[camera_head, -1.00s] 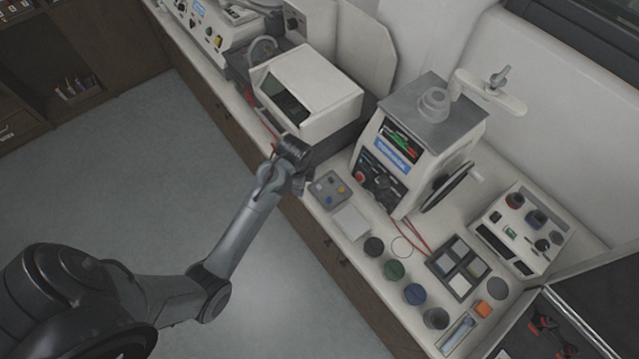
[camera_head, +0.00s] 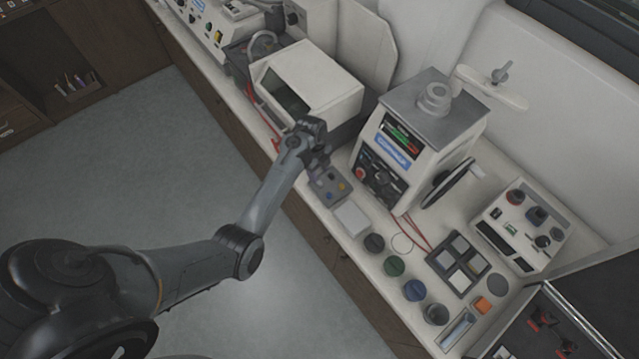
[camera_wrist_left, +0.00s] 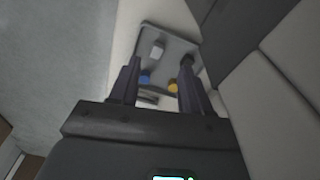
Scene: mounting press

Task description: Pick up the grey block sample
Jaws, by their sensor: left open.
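In the left wrist view the tray (camera_wrist_left: 183,42) holds a light grey block (camera_wrist_left: 157,50), a blue piece (camera_wrist_left: 145,77) and a yellow piece (camera_wrist_left: 173,86). My left gripper (camera_head: 319,168) is over the tray's far-left part, pointing down. In the wrist view my open left gripper (camera_wrist_left: 160,64) has the grey block just beyond its fingertips, apart from them. In the head view the arm hides the block. My right gripper is not visible.
A white box-shaped machine (camera_head: 308,85) stands left of the gripper, and the press (camera_head: 420,140) stands to its right. A pale pad (camera_head: 351,219), several round pots and a dark sample tray (camera_head: 439,261) lie further along the bench.

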